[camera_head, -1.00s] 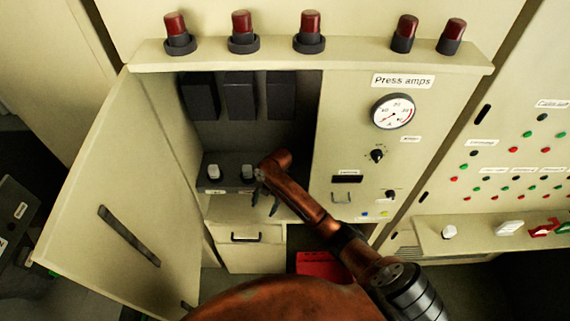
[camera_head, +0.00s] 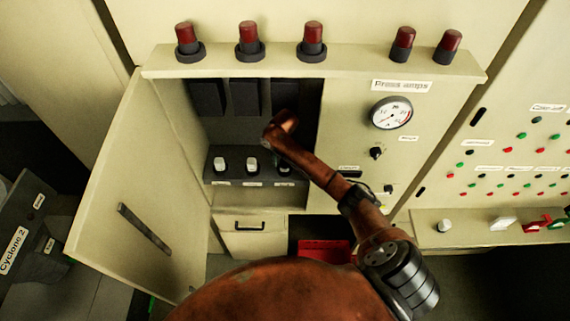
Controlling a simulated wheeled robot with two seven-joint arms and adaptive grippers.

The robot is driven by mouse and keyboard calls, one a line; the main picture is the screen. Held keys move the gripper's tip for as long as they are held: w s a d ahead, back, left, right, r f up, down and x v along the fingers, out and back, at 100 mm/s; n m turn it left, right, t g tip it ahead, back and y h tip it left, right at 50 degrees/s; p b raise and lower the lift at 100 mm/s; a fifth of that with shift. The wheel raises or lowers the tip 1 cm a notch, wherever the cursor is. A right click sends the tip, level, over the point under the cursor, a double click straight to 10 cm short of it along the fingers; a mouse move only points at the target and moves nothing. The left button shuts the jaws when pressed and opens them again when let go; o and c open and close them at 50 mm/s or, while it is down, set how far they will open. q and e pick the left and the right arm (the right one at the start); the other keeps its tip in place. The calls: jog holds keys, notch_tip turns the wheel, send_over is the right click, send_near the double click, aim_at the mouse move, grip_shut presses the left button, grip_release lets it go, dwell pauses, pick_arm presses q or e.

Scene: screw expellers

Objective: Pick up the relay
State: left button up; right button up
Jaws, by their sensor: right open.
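Three dark rectangular blocks hang in a row at the back of the open cabinet, and they look like relays: a left block (camera_head: 208,97), a middle block (camera_head: 244,96) and a right block (camera_head: 285,92). My right arm reaches in from the lower right. Its gripper (camera_head: 268,143) is inside the cabinet opening, below the right block. The fingers are small and dark, largely lost against the interior, and no block is seen held. The wrist covers part of the space under the right block. My left gripper is not in view.
The cabinet door (camera_head: 140,190) stands open on the left. White-topped switches (camera_head: 252,165) sit on a ledge below the blocks. A shelf with red lamps (camera_head: 313,38) overhangs the opening. A gauge panel (camera_head: 391,113) is on the right, a red box (camera_head: 322,250) below.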

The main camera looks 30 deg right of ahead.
jog(key=shift+w+d+f, duration=0.1)
jog(key=shift+w+f, duration=0.05)
jog(key=shift+f, duration=0.8)
jog(key=c, duration=1.3)
